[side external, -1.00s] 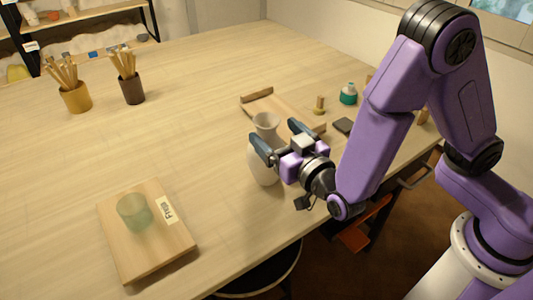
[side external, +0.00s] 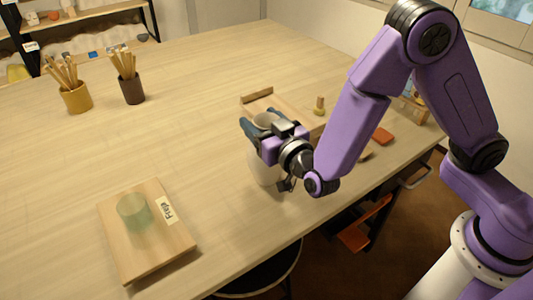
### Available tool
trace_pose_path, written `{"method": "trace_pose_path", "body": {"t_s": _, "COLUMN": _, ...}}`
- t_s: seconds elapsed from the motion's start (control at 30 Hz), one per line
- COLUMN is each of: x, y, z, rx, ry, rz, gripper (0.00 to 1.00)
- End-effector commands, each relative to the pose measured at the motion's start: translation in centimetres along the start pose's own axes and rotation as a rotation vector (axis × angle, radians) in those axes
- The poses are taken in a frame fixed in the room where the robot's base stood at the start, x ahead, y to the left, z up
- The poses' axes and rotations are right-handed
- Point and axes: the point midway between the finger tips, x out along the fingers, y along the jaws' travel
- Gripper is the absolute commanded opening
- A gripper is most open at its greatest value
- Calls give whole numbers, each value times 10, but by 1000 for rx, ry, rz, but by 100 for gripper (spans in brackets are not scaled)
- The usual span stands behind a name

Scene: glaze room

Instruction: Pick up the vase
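The neck lies between the fingers and is mostly hidden. I cannot tell whether the fingers touch it.
Two pots (side external: 76,98) (side external: 132,90) of wooden tools stand at the back left. A tray (side external: 285,108) lies behind the vase. The table's middle left is clear.

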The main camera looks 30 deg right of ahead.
Motion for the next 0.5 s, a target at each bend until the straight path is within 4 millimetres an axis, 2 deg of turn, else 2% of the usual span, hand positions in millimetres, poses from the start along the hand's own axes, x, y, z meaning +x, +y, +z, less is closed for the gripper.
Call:
{"method": "trace_pose_path", "body": {"t_s": 0.03, "x": 0, "y": 0, "z": 0, "rx": 0, "ry": 1, "rz": 0, "gripper": 13}}
{"method": "trace_pose_path", "body": {"t_s": 0.07, "x": 0, "y": 0, "z": 0, "rx": 0, "ry": 1, "rz": 0, "gripper": 3}}
{"method": "trace_pose_path", "body": {"t_s": 0.1, "x": 0, "y": 0, "z": 0, "rx": 1, "ry": 1, "rz": 0, "gripper": 0}}
{"method": "trace_pose_path", "body": {"t_s": 0.5, "x": 0, "y": 0, "z": -2, "rx": 3, "ry": 5, "rz": 0, "gripper": 0}}
